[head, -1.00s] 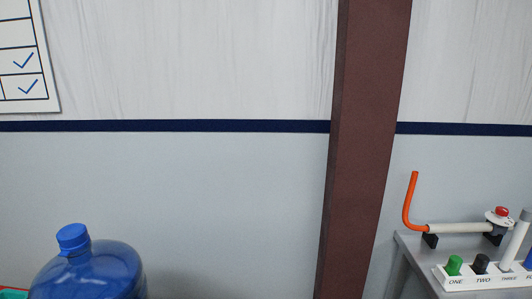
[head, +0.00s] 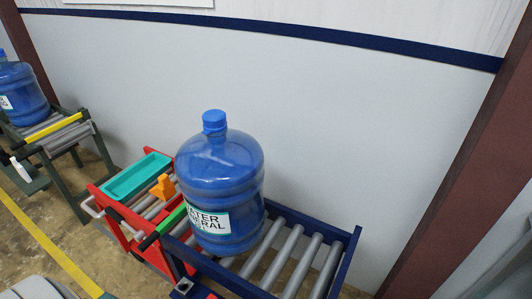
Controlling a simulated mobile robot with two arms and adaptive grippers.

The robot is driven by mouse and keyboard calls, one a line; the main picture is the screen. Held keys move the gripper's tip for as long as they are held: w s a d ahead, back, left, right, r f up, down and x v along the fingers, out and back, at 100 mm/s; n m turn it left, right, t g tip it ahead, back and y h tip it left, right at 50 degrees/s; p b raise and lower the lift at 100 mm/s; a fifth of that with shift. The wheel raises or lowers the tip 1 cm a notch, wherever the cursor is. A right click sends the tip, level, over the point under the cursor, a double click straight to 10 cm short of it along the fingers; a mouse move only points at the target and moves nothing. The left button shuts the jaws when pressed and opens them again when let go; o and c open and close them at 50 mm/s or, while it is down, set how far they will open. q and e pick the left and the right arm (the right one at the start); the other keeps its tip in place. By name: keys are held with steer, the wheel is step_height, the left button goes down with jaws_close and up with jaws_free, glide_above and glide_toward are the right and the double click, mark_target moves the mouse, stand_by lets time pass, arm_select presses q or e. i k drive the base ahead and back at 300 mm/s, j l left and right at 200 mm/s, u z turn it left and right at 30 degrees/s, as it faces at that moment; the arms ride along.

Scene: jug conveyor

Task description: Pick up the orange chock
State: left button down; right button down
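The orange chock (head: 163,187) sits on the red-framed roller section (head: 112,214), between a teal tray and a green bar. It is a small block with a raised top. A large blue water jug (head: 222,165) with a blue cap and a white label stands upright just to its right, on the conveyor. Neither of my grippers shows in the head view.
The teal tray (head: 136,176) lies behind the chock and the green bar (head: 172,218) in front. A blue-framed roller conveyor (head: 341,263) runs right. Another jug (head: 22,95) stands on a dark green conveyor at left. A brown post (head: 462,165) rises at right.

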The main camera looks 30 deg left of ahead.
mark_target(165, 190)
steer(key=u, duration=1.75)
